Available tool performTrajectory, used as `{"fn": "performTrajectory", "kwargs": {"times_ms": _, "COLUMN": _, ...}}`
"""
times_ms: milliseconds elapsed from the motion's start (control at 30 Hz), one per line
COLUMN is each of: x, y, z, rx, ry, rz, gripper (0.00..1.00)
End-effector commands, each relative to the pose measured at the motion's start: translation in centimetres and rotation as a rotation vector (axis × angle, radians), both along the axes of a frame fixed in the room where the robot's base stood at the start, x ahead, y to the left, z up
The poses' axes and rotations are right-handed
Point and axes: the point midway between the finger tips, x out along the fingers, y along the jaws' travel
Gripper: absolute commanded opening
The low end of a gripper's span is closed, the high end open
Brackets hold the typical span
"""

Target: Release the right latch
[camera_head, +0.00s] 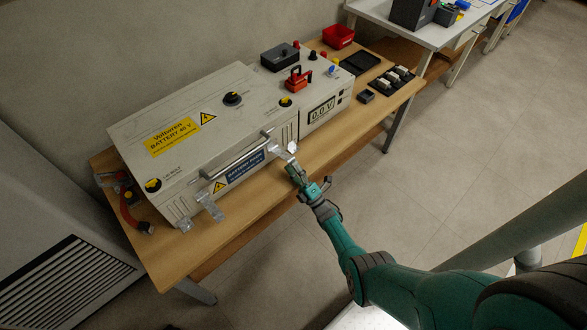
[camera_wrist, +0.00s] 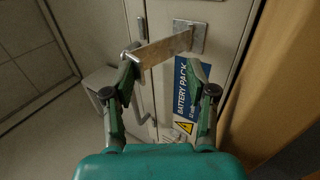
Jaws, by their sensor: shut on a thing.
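The right latch (camera_head: 279,149) is a bright metal strap on the front of the grey battery case (camera_head: 170,95), near the right end of its long handle. In the wrist view the right latch (camera_wrist: 165,48) runs from a square plate on the case and sticks out from the front face. My gripper (camera_head: 291,165) is at the latch's outer end. In the wrist view my gripper's fingers (camera_wrist: 163,70) stand on both sides of the strap, shut on it. The exact contact is partly hidden. The left latch (camera_head: 209,205) hangs at the case's lower left, away from my gripper.
The long handle (camera_head: 238,161) runs close to my gripper; a blue label (camera_wrist: 187,88) is beside it. The wooden table (camera_head: 255,218) has a bare front edge. A meter unit (camera_head: 322,108), red clamp (camera_head: 298,79) and trays stand to the right. Floor in front is open.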

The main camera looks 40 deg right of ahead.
Motion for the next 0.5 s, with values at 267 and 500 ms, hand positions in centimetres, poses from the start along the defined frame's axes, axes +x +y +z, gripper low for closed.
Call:
{"fn": "performTrajectory", "kwargs": {"times_ms": 267, "x": -1.9, "y": 0.1, "z": -0.7, "rx": -0.002, "ry": 0.004, "rz": 0.003, "gripper": 0.3}}
{"fn": "performTrajectory", "kwargs": {"times_ms": 500, "x": -5.9, "y": -0.2, "z": -0.7, "rx": -0.001, "ry": 0.001, "rz": -0.002, "gripper": 0.3}}
